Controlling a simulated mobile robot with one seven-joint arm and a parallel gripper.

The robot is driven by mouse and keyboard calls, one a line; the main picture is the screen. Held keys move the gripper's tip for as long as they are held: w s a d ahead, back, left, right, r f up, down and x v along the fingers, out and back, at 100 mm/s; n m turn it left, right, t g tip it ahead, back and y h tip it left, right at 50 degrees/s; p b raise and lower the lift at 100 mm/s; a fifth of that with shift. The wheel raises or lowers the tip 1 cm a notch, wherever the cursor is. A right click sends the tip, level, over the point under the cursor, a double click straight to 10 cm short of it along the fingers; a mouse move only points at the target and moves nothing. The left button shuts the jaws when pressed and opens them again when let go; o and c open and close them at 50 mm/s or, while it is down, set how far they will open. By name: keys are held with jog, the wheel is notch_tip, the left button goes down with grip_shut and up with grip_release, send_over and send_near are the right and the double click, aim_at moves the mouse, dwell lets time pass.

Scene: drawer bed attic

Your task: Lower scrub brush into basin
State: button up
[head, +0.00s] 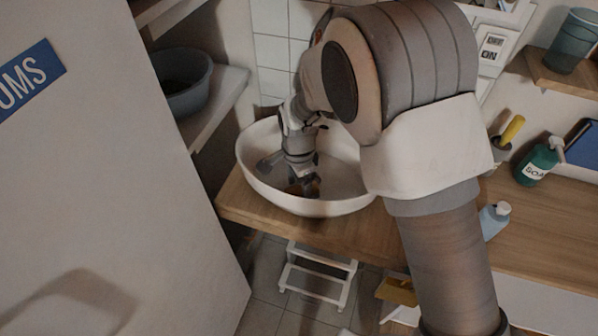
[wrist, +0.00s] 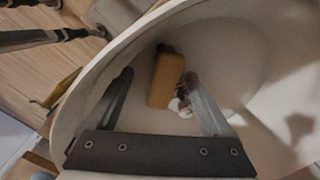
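The white oval basin (head: 262,190) sits on the wooden counter, and its curved wall (wrist: 95,75) fills much of the wrist view. My gripper (head: 303,188) reaches down inside the basin in the head view. In the wrist view my gripper (wrist: 160,76) has its two fingers spread apart. A tan-brown block, seemingly the scrub brush (wrist: 164,80), shows between the fingertips. There is a clear gap to the left finger, and its right edge lies close to the right fingertip. I cannot tell whether it touches that finger or how it rests. Its bristles are not discernible.
A green soap bottle (head: 538,164), a pale blue bottle (head: 493,219) and a holder with a yellow handle (head: 511,130) stand on the counter at right. A grey tub (head: 183,84) sits on the left shelf. A white step stool (head: 317,272) stands below the counter.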

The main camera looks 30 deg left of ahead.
jog(key=shift+r, duration=0.1)
notch_tip(320, 180, up, 17)
jog(key=p, duration=0.2)
jog(key=w+d+r+n+y, duration=0.1)
jog(key=w+d+r, duration=0.3)
jog(key=d+r, duration=0.5)
jog(key=s+d+r+n+t+p, duration=0.15)
jog(key=d+r, duration=0.25)
jog(key=d, duration=0.8)
jog(key=s+d+r+n+t, duration=0.2)
jog(key=s+d+r, duration=0.1)
jog(key=d, duration=0.9)
jog(key=s+d+n+t+h, duration=0.1)
jog(key=s+d+t, duration=0.1)
jog(key=s+d, duration=0.4)
jog(key=shift+s+d+n, duration=0.35)
jog(key=shift+s+d, duration=0.05)
jog(key=shift+d, duration=0.25)
